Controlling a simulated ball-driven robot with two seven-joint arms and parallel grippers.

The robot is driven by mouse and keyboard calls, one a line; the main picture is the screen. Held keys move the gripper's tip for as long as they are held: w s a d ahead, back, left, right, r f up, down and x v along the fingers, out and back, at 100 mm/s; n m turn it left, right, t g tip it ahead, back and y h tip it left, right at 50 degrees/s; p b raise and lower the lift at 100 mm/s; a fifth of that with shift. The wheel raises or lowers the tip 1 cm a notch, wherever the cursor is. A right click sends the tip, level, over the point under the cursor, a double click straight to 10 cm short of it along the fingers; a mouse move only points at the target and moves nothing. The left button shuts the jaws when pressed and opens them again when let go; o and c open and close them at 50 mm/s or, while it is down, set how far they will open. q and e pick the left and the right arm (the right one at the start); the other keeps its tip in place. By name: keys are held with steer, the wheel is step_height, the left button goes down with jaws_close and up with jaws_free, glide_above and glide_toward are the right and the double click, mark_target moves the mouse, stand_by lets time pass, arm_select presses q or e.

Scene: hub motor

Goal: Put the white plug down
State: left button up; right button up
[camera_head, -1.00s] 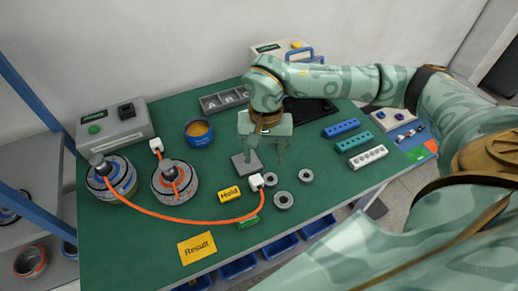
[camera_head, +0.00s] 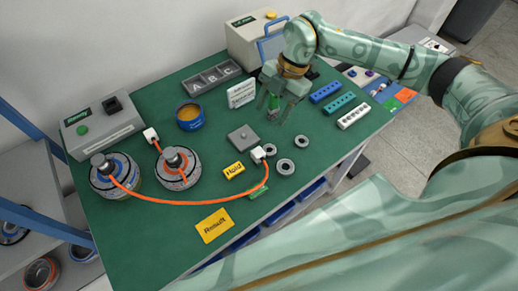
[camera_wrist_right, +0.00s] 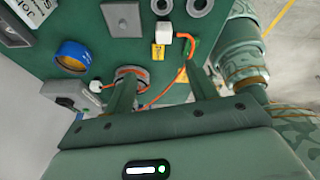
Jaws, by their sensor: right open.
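A white plug (camera_head: 257,153) on the end of an orange cable (camera_head: 200,201) sits at the lower right corner of a grey block (camera_head: 242,138) on the green table. It also shows in the right wrist view (camera_wrist_right: 166,33). A second white plug (camera_head: 150,134) is at the cable's other side, near the hub motors (camera_head: 176,168). My right gripper (camera_head: 271,112) is open and empty, above the table behind and to the right of the first plug, apart from it. Its fingers also show in the wrist view (camera_wrist_right: 163,88). My left gripper is out of view.
Several metal rings (camera_head: 285,167) lie right of the plug. A yellow Hold label (camera_head: 234,171) and a green clip (camera_head: 258,191) are in front.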

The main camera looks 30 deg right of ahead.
mark_target(259, 152)
steer(key=a+f+m, duration=0.1)
steer(key=f, duration=0.2)
steer(key=a+f+m+b, duration=0.1)
steer(key=f, duration=0.3)
steer(key=a+f, duration=0.2)
steer(key=f, duration=0.1)
steer(key=shift+s+f+m+b, duration=0.25)
steer(key=shift+s+m+b, duration=0.1)
steer(key=shift+m, duration=0.05)
steer(key=x, duration=0.3)
steer(key=b+x, duration=0.1)
steer(key=x, duration=0.1)
steer(key=shift+s+d+f, duration=0.25)
steer(key=shift+s+d, duration=0.05)
steer(key=shift+d, duration=0.05)
steer(key=shift+r, duration=0.1)
steer(key=c, duration=1.2)
steer(key=shift+o, duration=0.2)
